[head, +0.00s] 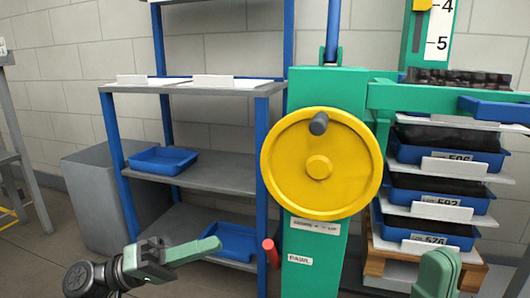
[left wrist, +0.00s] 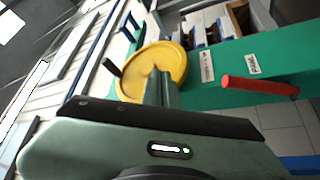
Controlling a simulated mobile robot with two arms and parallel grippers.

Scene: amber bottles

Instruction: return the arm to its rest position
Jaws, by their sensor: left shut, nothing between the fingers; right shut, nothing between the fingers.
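My left gripper (head: 212,245) reaches in from the lower left of the head view, pointing right, its green fingers shut and empty. It is in front of the blue shelf rack, left of the red lever (head: 271,253) and apart from it. In the left wrist view my left gripper's fingers (left wrist: 163,88) overlap the yellow wheel (left wrist: 150,70) behind them, and the red lever (left wrist: 258,86) is at the right. My right gripper (head: 437,272) is at the lower right of the head view, shut, with nothing visible in it.
A green column (head: 315,245) carries the yellow handwheel (head: 290,150) with a dark knob. At right, several blue trays (head: 430,200) with dark contents sit on stacked shelves. The blue-post rack (head: 225,175) at left holds two blue trays. Grey floor is open at lower left.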

